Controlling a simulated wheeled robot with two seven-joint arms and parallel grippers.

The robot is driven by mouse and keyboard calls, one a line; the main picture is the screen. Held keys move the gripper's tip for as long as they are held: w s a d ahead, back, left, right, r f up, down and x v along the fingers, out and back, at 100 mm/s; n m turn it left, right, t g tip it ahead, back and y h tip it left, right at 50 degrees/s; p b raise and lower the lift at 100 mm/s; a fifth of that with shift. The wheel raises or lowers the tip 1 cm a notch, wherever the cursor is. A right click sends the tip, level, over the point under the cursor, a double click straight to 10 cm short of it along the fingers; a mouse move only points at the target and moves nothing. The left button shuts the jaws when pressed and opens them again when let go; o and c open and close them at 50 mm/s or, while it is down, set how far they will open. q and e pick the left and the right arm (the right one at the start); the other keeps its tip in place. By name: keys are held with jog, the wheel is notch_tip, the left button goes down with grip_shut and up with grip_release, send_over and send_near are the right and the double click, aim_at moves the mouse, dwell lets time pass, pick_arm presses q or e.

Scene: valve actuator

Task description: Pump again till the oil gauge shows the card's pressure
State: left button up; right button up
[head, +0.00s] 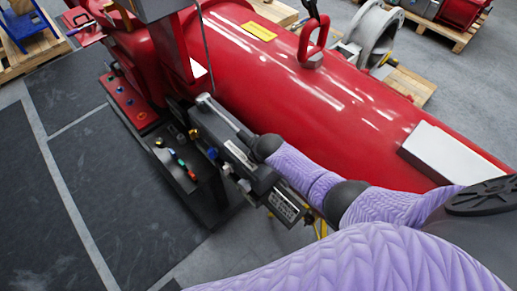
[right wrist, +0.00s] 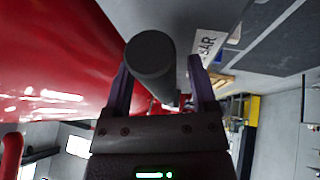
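A dark grey round bar (right wrist: 151,55), seen end-on in the right wrist view, looks like the pump handle. My right gripper (right wrist: 160,62) has one finger on each side of it. A gap shows between the bar and the right-hand finger, so the fingers look open around it. A white plate (right wrist: 208,45) with large black letters, partly hidden by a finger, is behind. In the head view my right arm reaches to the dark pump unit (head: 222,140) beside the red cylinder. A white lettered plate (head: 285,206) is on its near end. I cannot make out a gauge reading. My left gripper is out of view.
The long red cylinder (head: 300,85) fills the upper middle, with a lifting shackle (head: 313,42) on top. A small panel with coloured knobs (head: 180,163) stands left of the pump. Dark floor mats (head: 110,200) at the left are clear. Wooden pallets (head: 410,85) stand behind.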

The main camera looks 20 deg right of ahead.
jog(key=shift+r, duration=0.3)
jog(key=p+v, duration=0.5)
jog(key=v, duration=0.4)
jog(key=shift+s, duration=0.25)
